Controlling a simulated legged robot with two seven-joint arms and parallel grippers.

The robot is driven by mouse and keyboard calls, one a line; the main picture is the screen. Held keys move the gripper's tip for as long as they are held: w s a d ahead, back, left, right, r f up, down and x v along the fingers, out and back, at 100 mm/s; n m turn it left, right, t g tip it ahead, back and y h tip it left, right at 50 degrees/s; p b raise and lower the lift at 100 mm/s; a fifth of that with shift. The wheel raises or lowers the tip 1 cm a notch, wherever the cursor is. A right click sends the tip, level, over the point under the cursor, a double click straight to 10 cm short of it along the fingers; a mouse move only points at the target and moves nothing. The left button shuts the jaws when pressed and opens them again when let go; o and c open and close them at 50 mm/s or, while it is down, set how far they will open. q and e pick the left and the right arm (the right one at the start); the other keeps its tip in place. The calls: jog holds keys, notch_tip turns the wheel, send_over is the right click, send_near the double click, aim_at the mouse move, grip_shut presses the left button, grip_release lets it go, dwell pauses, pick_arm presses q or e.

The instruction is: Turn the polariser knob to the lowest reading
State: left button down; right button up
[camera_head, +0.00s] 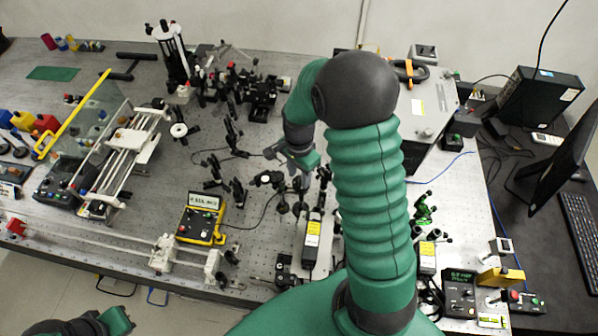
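My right gripper (286,160) is above the optics near the middle of the bench, at the end of my green and grey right arm. Its fingers are small and dark here, and I cannot tell whether they are open or shut. Black optical mounts (268,180) stand just below and beside it. I cannot make out which part is the polariser knob or whether the gripper touches it. A yellow-edged meter (203,218) with a lit display stands to the left, its reading too small to read surely.
A black and yellow-labelled laser-like box (312,240) lies in front of the mounts. A rail assembly (130,140) stands at the left, and a grey box (426,110) at the back right. A monitor (563,160) is far right. My arm hides part of the bench.

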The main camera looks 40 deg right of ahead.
jog(key=shift+s+a+r, duration=0.1)
jog(key=shift+s, duration=0.25)
jog(key=shift+c, duration=0.2)
jog(key=shift+w+d+f, duration=0.3)
jog(key=shift+d, duration=0.35)
grip_shut()
pick_arm(q)
jog(key=shift+s+d+r, duration=0.1)
jog(key=shift+s+d, duration=0.2)
jog(key=shift+d, duration=0.05)
pick_arm(e)
jog(key=shift+s+a+r, duration=0.1)
jog(key=shift+a, duration=0.1)
pick_arm(q)
jog(key=shift+a, duration=0.3)
pick_arm(e)
jog(key=shift+a, duration=0.15)
pick_arm(q)
jog(key=shift+w, duration=0.1)
pick_arm(e)
jog(key=shift+c, duration=1.6)
grip_release()
jog(key=o, duration=0.4)
jog(key=shift+c, duration=0.2)
pick_arm(q)
jog(key=shift+d+r, duration=0.1)
jog(key=shift+d, duration=0.1)
